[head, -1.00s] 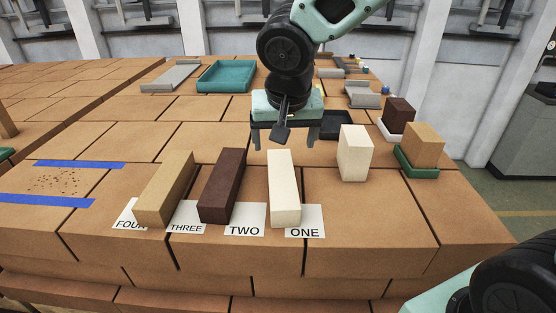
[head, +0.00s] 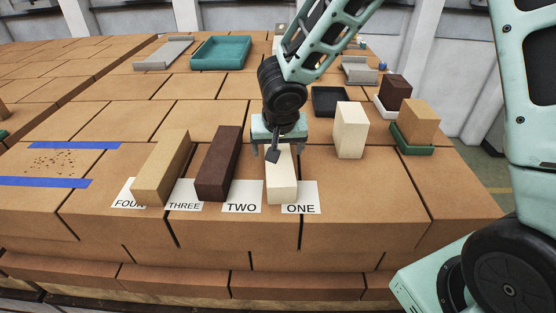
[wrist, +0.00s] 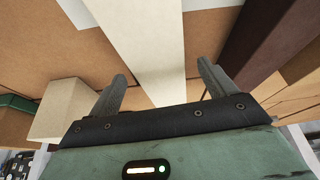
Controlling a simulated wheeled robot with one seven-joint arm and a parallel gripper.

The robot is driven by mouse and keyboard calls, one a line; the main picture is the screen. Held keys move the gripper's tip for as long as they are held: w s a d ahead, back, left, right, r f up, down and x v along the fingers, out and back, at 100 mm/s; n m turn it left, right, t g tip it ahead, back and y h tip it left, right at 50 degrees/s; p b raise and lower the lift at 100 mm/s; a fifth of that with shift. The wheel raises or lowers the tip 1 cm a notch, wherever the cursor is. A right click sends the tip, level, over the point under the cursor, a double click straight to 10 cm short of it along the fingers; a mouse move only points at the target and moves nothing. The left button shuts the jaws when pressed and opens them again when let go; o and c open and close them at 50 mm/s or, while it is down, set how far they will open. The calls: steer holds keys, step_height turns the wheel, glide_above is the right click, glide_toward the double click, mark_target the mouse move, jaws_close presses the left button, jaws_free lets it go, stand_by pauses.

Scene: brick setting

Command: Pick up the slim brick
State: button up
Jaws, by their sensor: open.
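A slim, long cream brick (head: 281,185) lies on the brick surface, its near end by the card ONE. In the wrist view the cream brick (wrist: 150,45) runs between my fingers. My gripper (head: 281,153) is open at the brick's far part, with one finger on each side. Its fingers (wrist: 163,88) also show in the wrist view, apart from each other, with nothing clamped. I cannot tell how far down the brick's sides they reach. The gripper hides the brick's far end in the head view.
A dark brown brick (head: 219,165) and a tan brick (head: 161,168) lie to the left. An upright cream block (head: 351,131) stands to the right. Beyond are a black tray (head: 331,101), a green tray (head: 413,144) with a tan block and a teal tray (head: 221,53).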

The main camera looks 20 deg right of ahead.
steer(key=shift+p+x, duration=0.4)
steer(key=shift+x, duration=1.7)
steer(key=c, duration=1.5)
steer(key=shift+r, duration=0.15)
